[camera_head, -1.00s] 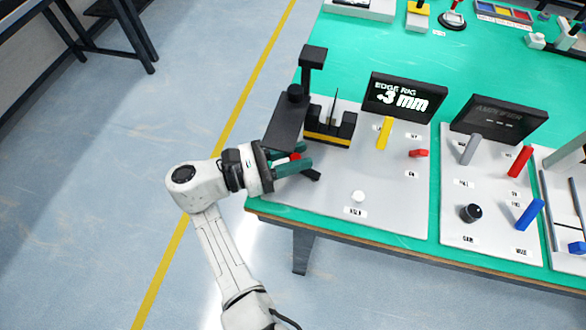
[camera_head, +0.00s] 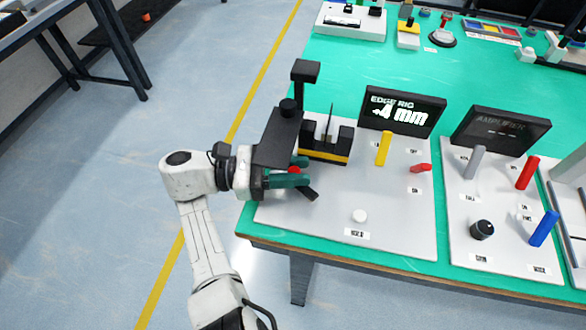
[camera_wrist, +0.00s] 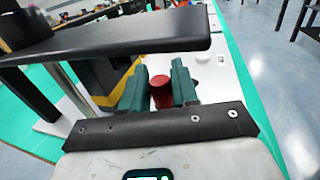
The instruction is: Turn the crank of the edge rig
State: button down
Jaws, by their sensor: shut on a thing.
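The edge rig's display (camera_head: 402,104) reads "EDGE RIG" and +4 mm in the head view. Its black and yellow block (camera_head: 326,145) stands at the left of the grey plate, beside a black post and arm (camera_head: 280,138). My gripper (camera_head: 304,172) is at the table's left edge, its green fingers on either side of a red crank knob (camera_head: 294,170). In the wrist view the fingers (camera_wrist: 160,92) are shut on the red knob (camera_wrist: 162,90). A dark bar (camera_head: 309,191), apparently the crank arm, shows just past the fingers.
The rig plate (camera_head: 400,210) carries a yellow lever (camera_head: 383,148), a small red lever (camera_head: 421,168) and a white button (camera_head: 359,216). The amplifier panel (camera_head: 500,131) stands to the right. The black arm hangs close above my gripper.

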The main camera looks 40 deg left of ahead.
jog(key=c, duration=1)
grip_release()
jog(key=shift+v, duration=1.4)
jog(key=shift+a+h+b, duration=0.1)
jog(key=shift+h+b, duration=0.2)
jog(key=shift+b, duration=0.05)
